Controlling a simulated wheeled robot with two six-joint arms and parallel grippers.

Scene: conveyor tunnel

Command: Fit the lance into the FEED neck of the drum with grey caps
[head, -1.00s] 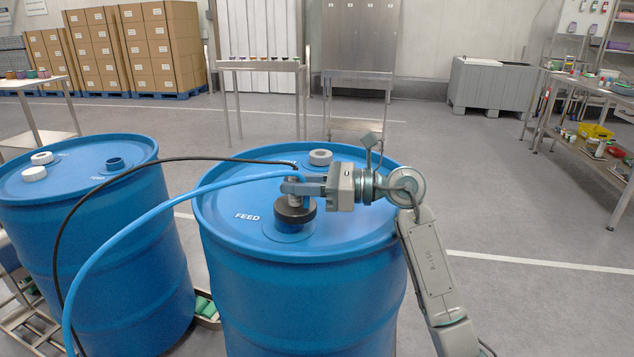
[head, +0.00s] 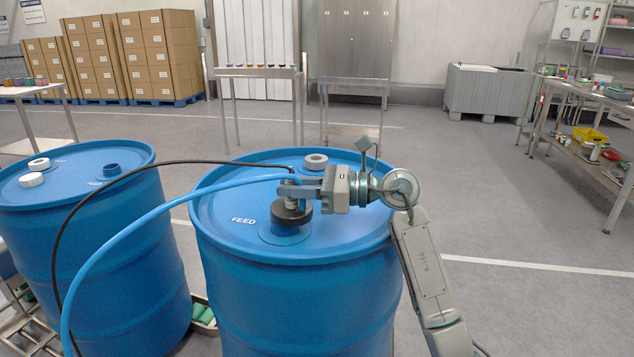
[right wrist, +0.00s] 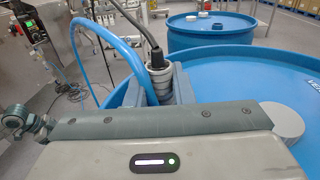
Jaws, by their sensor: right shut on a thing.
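The near blue drum (head: 300,310) has a grey cap (head: 315,161) at the back of its lid and a FEED label near the front left. The lance shows as a grey head over a wide black collar (head: 291,213), with a blue hose and a black cable. It is upright at the FEED position; the collar hides the neck, and I cannot tell how fully it is seated. My right gripper (head: 298,191) is shut on the lance head; its ribbed top shows between the fingers in the right wrist view (right wrist: 160,85). My left gripper is not in view.
Another blue drum (head: 95,250) stands at the left, with white caps (head: 39,164) and an open blue neck (head: 112,170). The blue hose (head: 130,232) and black cable (head: 75,215) arc across the gap between the drums. A bench (head: 585,90) stands at the right; open floor lies between.

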